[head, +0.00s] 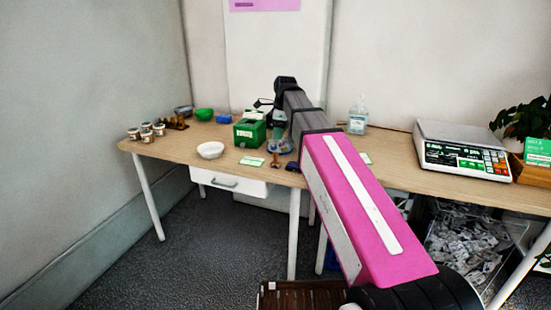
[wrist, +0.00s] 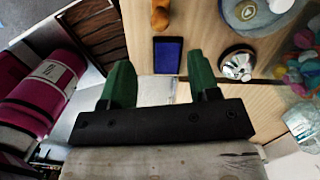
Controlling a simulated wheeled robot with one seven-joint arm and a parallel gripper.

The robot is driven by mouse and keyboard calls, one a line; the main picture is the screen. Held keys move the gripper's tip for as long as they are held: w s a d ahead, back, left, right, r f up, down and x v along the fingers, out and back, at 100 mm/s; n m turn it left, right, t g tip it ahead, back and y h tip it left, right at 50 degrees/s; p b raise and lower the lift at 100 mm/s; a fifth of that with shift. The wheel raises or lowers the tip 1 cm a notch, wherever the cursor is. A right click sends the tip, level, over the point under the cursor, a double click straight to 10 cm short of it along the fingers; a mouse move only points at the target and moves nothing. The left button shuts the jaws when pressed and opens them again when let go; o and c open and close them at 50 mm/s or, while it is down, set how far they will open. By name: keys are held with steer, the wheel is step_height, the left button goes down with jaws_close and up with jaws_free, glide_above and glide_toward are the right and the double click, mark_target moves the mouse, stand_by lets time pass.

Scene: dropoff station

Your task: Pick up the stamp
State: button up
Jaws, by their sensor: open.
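The stamp appears to be the small brown wooden piece (head: 275,161) standing near the front edge of the table in the head view. In the wrist view its orange-brown form (wrist: 160,14) is cut off by the top edge, so its full shape is hidden. A dark blue pad (wrist: 168,55) lies beside it; it also shows in the head view (head: 292,166). My gripper (wrist: 162,76) is open and empty, with its green fingers apart. In the wrist view the pad shows between and beyond the fingertips, and the stamp shows farther beyond. My arm hides part of the table in the head view.
A silver dome-shaped object (wrist: 237,64) and a round dish (wrist: 258,12) are right of the pad in the wrist view. A green box (head: 249,133), white bowl (head: 210,150) and sanitizer bottle (head: 357,118) stand on the table. A scale (head: 462,155) stands at right.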

mark_target(276, 153)
steer(key=shift+w+a+f, duration=0.1)
steer(key=shift+a+f, duration=0.15)
steer(key=shift+f, duration=1.55)
steer(key=shift+s+a+f, duration=0.1)
steer(key=shift+a+f, duration=0.15)
steer(key=shift+f, duration=1.5)
steer(key=shift+w+a+f, duration=0.1)
steer(key=shift+a+f, duration=0.15)
steer(key=shift+f, duration=1.55)
steer(key=c, duration=1)
